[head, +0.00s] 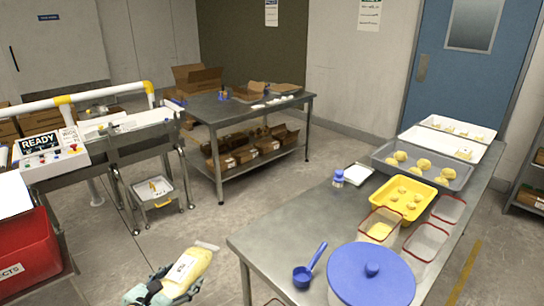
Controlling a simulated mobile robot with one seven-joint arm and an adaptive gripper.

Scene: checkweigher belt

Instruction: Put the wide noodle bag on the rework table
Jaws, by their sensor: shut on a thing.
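The noodle bag (187,270), a pale yellow pack with a white label and a clear flattened end, is in my gripper (163,288) at the bottom of the head view. My gripper is shut on its lower left end. The bag tilts up to the right, apart from both tables, with floor behind it. Two metal tables show: one at the back (220,112) with cartons and small items on top, and one at the front right (262,236) with food trays. I see no label telling which is the rework table.
A small white bin (160,190) sits beneath the belt. The front table carries a blue-lidded tub (371,272) and blue scoop (305,273). Open floor (240,205) lies between.

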